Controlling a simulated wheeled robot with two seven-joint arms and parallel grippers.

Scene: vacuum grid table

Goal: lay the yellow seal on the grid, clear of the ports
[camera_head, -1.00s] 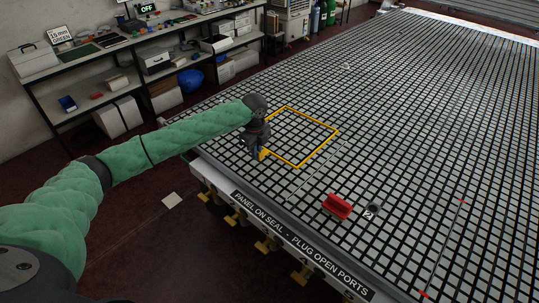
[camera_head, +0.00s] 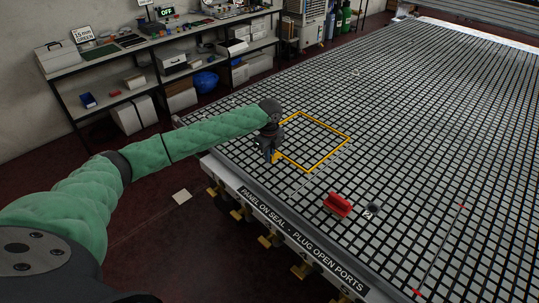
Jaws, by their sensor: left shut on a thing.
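The yellow seal (camera_head: 331,154) is a thin square loop at the near left part of the grid table (camera_head: 430,130). It looks flat and level, but I cannot tell whether it touches the grid or hangs just above it. My left gripper (camera_head: 271,156) points down and is shut on the seal's left corner; its fingertips are small and dark here. A round dark port (camera_head: 374,207) with a "2" beside it lies to the right and nearer, apart from the seal. My right gripper is not in view.
A small pale piece (camera_head: 357,73) lies farther back. Shelves (camera_head: 150,62) stand behind at left. The grid around the seal is mostly clear.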

